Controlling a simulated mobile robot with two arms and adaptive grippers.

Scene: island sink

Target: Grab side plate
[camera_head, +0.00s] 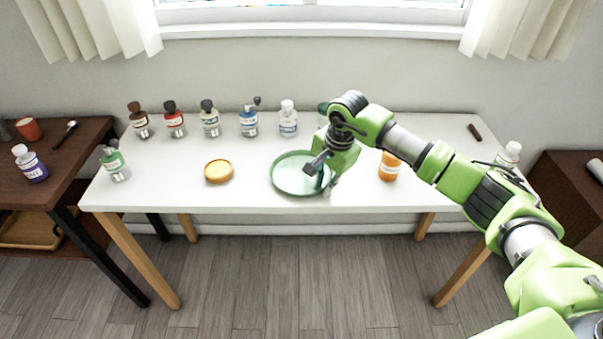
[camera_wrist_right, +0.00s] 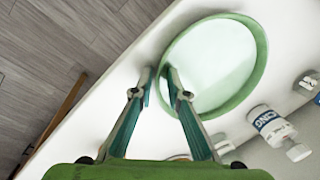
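The side plate (camera_head: 291,174) is a round green plate with a raised rim, lying flat near the front of the white table. In the right wrist view the plate (camera_wrist_right: 212,65) shows a pale inside and a green rim. My right gripper (camera_head: 322,177) is over the plate's right side in the head view. In the wrist view its fingers (camera_wrist_right: 160,78) are partly open, with a narrow gap between the tips. The tips are on either side of the rim's near edge; contact is not clear. My left gripper is in neither view.
An orange jar (camera_head: 389,167) stands right of the plate, and a shallow yellow-orange dish (camera_head: 219,171) lies left. Several bottles, including a white one (camera_head: 288,120), line the table's back. A green-labelled bottle (camera_head: 115,163) stands at the left edge. The front middle of the table (camera_head: 250,202) is clear.

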